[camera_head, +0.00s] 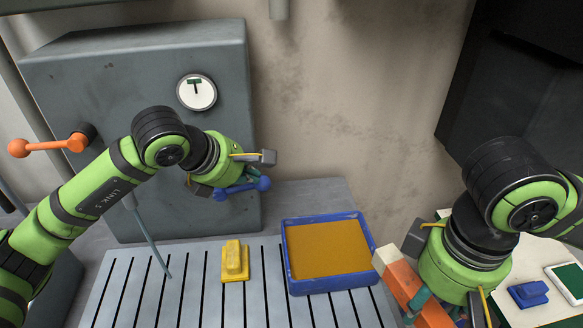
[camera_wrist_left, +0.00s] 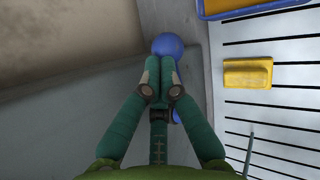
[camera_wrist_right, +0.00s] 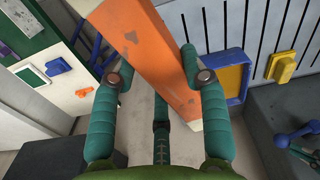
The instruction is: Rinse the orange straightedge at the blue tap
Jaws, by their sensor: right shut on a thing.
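The orange straightedge (camera_head: 402,281), with pale ends, is in my right gripper (camera_head: 418,299), right of the blue tray. In the right wrist view the straightedge (camera_wrist_right: 152,55) runs slanted between the fingers (camera_wrist_right: 160,75). The blue tap handle (camera_head: 263,184) is a bar with ball ends at the grey cabinet's front. My left gripper (camera_head: 238,184) is at this handle and partly hides it. In the left wrist view its fingertips (camera_wrist_left: 159,72) are together, with the blue handle (camera_wrist_left: 168,46) just beyond; a firm hold on it cannot be made out.
An orange lever (camera_head: 45,146) sits on the grey cabinet (camera_head: 110,80) at left. A thin blue-grey line (camera_head: 150,240), pipe or water, runs down to the slatted bench (camera_head: 200,305). A yellow block (camera_head: 235,262) and a blue-rimmed tray (camera_head: 330,284) stand there. A side table (camera_head: 525,255) is at right.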

